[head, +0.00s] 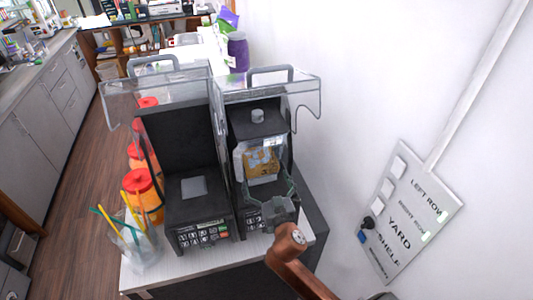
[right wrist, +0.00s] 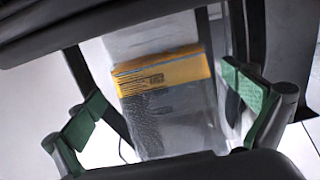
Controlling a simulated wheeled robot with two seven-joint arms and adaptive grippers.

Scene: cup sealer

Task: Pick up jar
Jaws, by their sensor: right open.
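The jar (head: 262,160) is clear with a yellow-orange label and stands inside the right-hand black machine, in its open front bay. In the right wrist view the jar (right wrist: 168,110) fills the middle, its yellow band across the upper part. My right gripper (head: 268,186) is at the front of that bay, partly in front of the jar. In the right wrist view its green-padded fingers (right wrist: 165,95) are spread, one on each side of the jar, with gaps visible. My left gripper is not in view.
A second black machine (head: 185,150) stands to the left with an empty bay. Both have clear raised covers. A clear cup with coloured straws (head: 137,245) and red-lidded orange jars (head: 145,195) stand at the left counter edge. A white wall is close on the right.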

